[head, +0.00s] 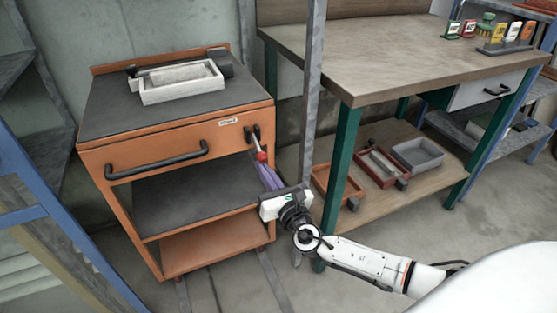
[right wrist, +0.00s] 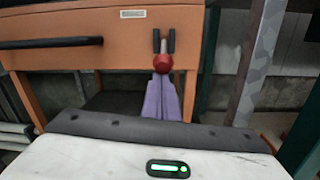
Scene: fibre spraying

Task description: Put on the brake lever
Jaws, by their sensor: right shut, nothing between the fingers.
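The brake lever shows a red round knob (head: 262,157) at the right end of the orange cart's front, below two dark prongs (head: 254,134). In the right wrist view the red knob (right wrist: 164,62) hangs under a short pale stem between the dark prongs (right wrist: 171,40). My right gripper (head: 263,165) has purple fingers that are shut and empty. Their tips (right wrist: 163,77) lie just below the knob in the picture; I cannot tell whether they touch it. My left gripper is not in view.
The orange cart (head: 215,258) has a drawer handle (head: 155,160) left of the lever and a pale tray (head: 180,84) on top. A grey metal post (head: 312,80) and the green-legged workbench (head: 340,165) stand close on the right. Floor is clear in front.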

